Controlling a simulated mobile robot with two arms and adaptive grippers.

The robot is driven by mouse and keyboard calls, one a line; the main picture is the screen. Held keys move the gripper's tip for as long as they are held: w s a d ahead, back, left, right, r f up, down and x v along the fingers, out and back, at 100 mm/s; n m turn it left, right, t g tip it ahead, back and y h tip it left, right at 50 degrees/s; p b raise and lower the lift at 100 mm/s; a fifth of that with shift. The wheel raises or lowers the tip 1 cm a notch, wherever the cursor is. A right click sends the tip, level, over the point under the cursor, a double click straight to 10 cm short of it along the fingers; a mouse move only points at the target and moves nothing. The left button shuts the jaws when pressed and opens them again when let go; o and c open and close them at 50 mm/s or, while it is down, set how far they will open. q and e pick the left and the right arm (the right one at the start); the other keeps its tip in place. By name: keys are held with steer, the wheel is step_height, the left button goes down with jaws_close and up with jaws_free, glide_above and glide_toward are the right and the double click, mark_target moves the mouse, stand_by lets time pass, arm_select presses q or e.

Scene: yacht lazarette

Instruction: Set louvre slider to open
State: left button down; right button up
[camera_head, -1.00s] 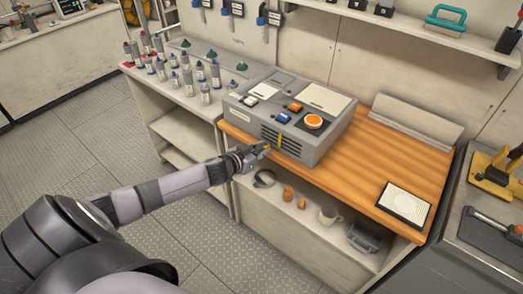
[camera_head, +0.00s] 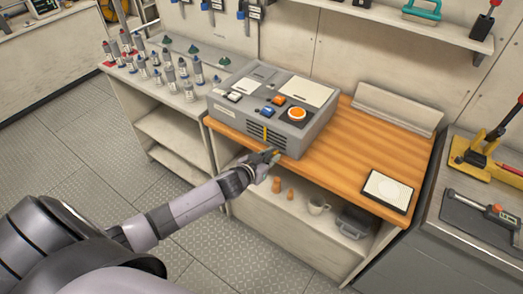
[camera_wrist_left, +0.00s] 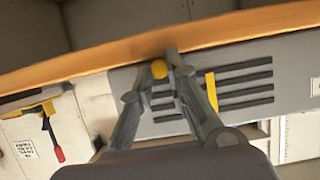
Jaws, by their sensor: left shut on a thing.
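The grey louvre box (camera_head: 280,108) sits on the wooden bench top, its dark slats (camera_head: 259,137) on the front face. A yellow vertical strip (camera_head: 265,135) crosses the slats; it also shows in the left wrist view (camera_wrist_left: 211,91). My left gripper (camera_head: 273,156) is at the lower front of the box, right of the strip. In the left wrist view, which looks upside down, its fingers (camera_wrist_left: 160,72) are shut on a round yellow slider knob (camera_wrist_left: 158,69) at the ends of the slats. The fingers hide part of the slats. My right gripper is out of view.
The box top carries an orange round knob (camera_head: 297,115) and coloured switches. The wooden bench (camera_head: 345,155) is mostly clear to the right, with a framed white panel (camera_head: 387,188) near its edge. Bottles (camera_head: 170,75) stand on the left counter.

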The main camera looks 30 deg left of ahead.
arm_select(q)
steer(key=shift+a, duration=0.15)
steer(key=c, duration=1.5)
jaws_free()
steer(key=shift+c, duration=0.2)
steer(key=d+v, duration=0.1)
steer(key=v, duration=1.1)
steer(key=shift+a, duration=0.45)
